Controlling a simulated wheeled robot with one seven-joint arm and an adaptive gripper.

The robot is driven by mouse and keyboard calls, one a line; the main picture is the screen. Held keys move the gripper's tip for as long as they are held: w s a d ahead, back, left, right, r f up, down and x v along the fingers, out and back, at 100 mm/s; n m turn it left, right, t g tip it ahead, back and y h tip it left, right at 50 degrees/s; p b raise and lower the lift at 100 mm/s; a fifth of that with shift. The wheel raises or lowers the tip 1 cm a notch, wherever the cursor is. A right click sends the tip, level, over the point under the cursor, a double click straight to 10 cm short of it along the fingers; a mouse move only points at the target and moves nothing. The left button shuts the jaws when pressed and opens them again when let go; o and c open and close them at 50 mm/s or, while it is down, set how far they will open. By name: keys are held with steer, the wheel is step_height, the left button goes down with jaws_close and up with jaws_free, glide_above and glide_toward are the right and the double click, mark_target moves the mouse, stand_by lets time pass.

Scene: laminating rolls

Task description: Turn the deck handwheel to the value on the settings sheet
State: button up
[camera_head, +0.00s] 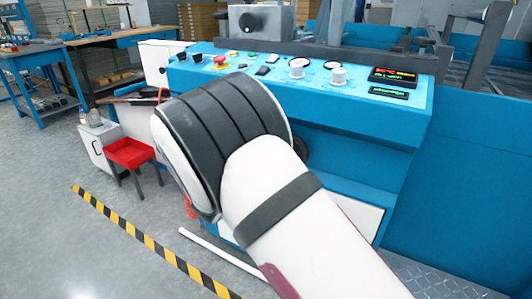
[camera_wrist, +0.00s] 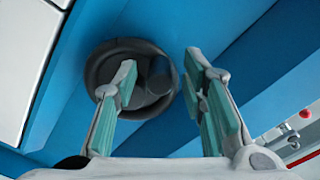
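The deck handwheel (camera_wrist: 100,72) is a dark round wheel with openings, on the blue machine face in the wrist view. My gripper (camera_wrist: 162,62) is open, its two green-padded fingers apart. The left finger overlaps the wheel in the picture; the right finger is just beyond the wheel's right edge. I cannot tell whether either finger touches it. In the head view my arm hides the gripper and most of that machine front; a dark rounded edge (camera_head: 301,150) beside the arm may be the wheel. I cannot make out a settings sheet.
The blue machine (camera_head: 370,120) has a sloped panel with knobs, a red button (camera_head: 220,59) and lit displays (camera_head: 392,77). A red stool (camera_head: 130,152) and white cabinet stand left. A yellow-black floor stripe (camera_head: 150,243) and a white bar (camera_head: 222,253) lie below. Open floor is at left.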

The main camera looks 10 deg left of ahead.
steer(key=v, duration=1.1)
steer(key=shift+s, duration=0.2)
steer(key=shift+r, duration=0.1)
